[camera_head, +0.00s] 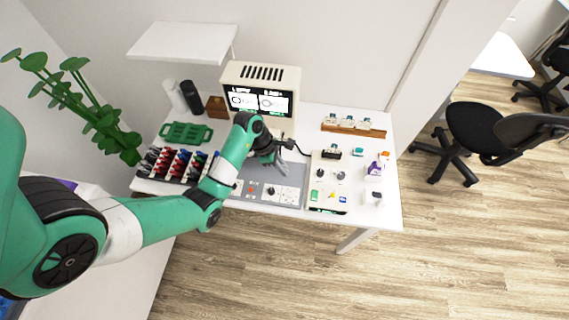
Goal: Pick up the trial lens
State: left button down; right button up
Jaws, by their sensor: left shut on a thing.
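My left gripper (278,165) reaches in over the grey mat (295,170) on the white table, in front of the cream screen device. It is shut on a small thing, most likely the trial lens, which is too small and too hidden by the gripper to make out. My right gripper is out of view.
The cream device with a lit screen (258,101) stands behind the gripper. A green tray (187,132) lies at left. A pale panel with small parts (328,184) and a wooden rack (353,131) are at right.

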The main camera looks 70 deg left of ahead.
pick_arm(q)
jog(key=s+d+r+p, duration=0.3)
jog(key=s+d+r, duration=0.35)
jog(key=d, duration=0.25)
notch_tip(320, 180, up, 21)
jog(key=p, duration=2.1)
jog(key=shift+w+r, duration=0.15)
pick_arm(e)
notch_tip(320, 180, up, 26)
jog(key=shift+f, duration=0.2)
pick_arm(q)
jog(key=shift+d, duration=0.1)
